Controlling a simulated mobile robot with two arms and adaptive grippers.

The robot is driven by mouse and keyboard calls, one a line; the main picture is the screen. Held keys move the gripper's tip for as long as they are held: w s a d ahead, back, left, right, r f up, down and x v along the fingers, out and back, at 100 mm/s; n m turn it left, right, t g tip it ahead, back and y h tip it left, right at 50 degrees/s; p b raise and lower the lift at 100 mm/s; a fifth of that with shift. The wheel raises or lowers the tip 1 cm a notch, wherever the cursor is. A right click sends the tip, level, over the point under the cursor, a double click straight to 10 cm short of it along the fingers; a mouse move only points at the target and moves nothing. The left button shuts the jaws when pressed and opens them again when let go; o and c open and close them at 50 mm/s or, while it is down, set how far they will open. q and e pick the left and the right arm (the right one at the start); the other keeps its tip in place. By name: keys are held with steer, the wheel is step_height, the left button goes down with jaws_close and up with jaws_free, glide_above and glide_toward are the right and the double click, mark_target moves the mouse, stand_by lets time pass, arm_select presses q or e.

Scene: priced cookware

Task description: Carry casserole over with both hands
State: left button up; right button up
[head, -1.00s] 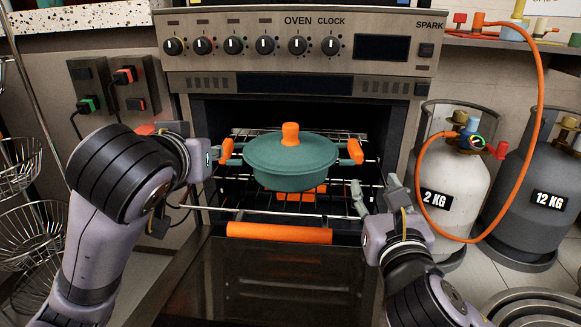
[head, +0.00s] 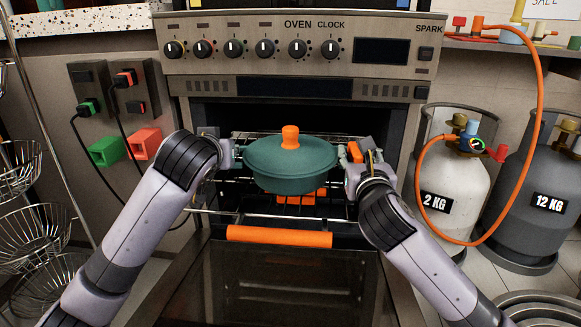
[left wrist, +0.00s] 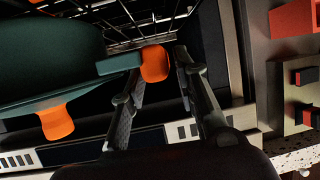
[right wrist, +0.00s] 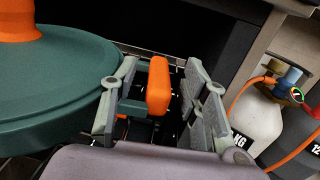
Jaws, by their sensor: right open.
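The teal casserole (head: 290,166) with its lid and orange knob (head: 290,137) sits level on the oven rack. My left gripper (head: 231,153) is at its left handle. In the left wrist view, the orange handle (left wrist: 155,63) lies between the open fingers' tips (left wrist: 160,75), with a gap on the right finger's side. My right gripper (head: 350,165) is at the other side handle. In the right wrist view, its open fingers (right wrist: 162,100) stand either side of the orange handle (right wrist: 158,86), with clear room on the right. The handles are partly hidden by my grippers in the head view.
The oven door (head: 290,275) is folded down in front, with its orange handle bar (head: 279,236). The oven's side walls and control panel (head: 297,48) are close around the pot. Gas cylinders (head: 455,178) stand on the right, wire baskets (head: 40,235) on the left.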

arm_select(q)
steer(key=shift+x, duration=0.95)
arm_select(e)
steer(key=shift+w, duration=0.95)
arm_select(q)
steer(key=shift+c, duration=0.4)
arm_select(e)
steer(key=shift+c, duration=0.4)
arm_select(q)
steer(key=c, duration=0.5)
arm_select(e)
steer(key=c, duration=0.5)
arm_select(q)
jaws_close()
arm_select(e)
jaws_close()
arm_select(q)
steer(key=shift+w+r, duration=0.1)
steer(key=shift+r, duration=0.1)
arm_select(e)
steer(key=shift+r, duration=0.25)
